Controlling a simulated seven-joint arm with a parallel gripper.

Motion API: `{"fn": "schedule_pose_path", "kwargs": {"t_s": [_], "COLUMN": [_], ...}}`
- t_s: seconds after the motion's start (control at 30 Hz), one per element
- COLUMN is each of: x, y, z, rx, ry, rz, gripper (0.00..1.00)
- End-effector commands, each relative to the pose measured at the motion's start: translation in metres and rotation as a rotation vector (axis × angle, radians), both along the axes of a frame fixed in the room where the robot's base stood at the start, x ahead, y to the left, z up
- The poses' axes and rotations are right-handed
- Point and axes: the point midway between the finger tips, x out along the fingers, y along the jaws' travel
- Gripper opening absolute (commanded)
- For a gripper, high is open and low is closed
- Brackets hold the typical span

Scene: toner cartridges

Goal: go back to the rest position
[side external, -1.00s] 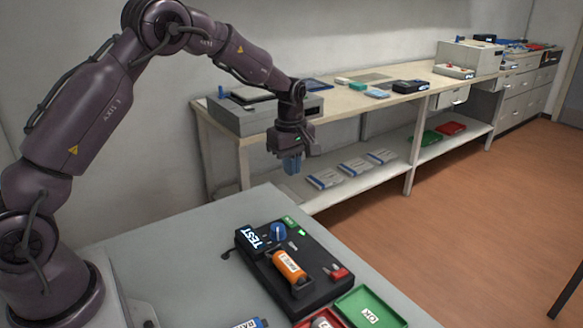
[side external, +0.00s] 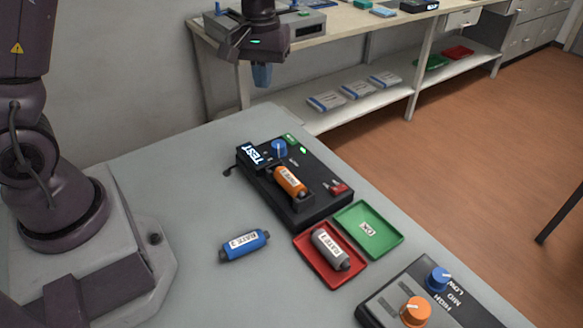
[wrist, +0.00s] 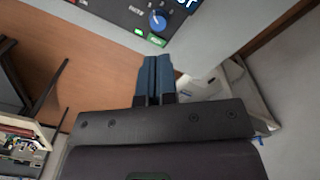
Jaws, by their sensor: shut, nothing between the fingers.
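My gripper (side external: 262,75) hangs in the air, pointing down, above the far edge of the grey table and well clear of the tester. In the wrist view its two blue fingers (wrist: 154,78) are together with nothing between them. The black tester (side external: 315,205) has a lit TEST screen, a blue knob (side external: 279,149) and an orange cartridge (side external: 290,181) lying in its slot. A blue cartridge (side external: 244,245) lies on the bare table. A grey cartridge (side external: 330,249) lies in the red tray (side external: 303,240). The green tray (side external: 386,238), marked OK, is empty.
A second control box (side external: 385,300) with an orange and a blue knob stands at the front right. Behind the table is a long workbench (side external: 345,20) with devices on top and boxes and trays on its lower shelf (side external: 318,118). The table's left middle is clear.

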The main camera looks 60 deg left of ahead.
Motion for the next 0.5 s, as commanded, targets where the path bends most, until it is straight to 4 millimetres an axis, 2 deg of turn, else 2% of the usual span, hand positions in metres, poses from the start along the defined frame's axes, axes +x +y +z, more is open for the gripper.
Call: {"fn": "schedule_pose_path", "kwargs": {"t_s": [0.03, 0.2, 0.33, 0.5], "x": [-0.014, -0.065, -0.106, -0.153], "y": [-0.007, -0.029, -0.043, -0.057], "z": [0.016, 0.055, 0.077, 0.093], "rx": [0.001, 0.023, 0.056, 0.112], "ry": [-0.025, -0.109, -0.179, -0.282], "rz": [-0.076, -0.34, -0.508, -0.654], "gripper": [0.0, 0.0, 0.0, 0.0]}}
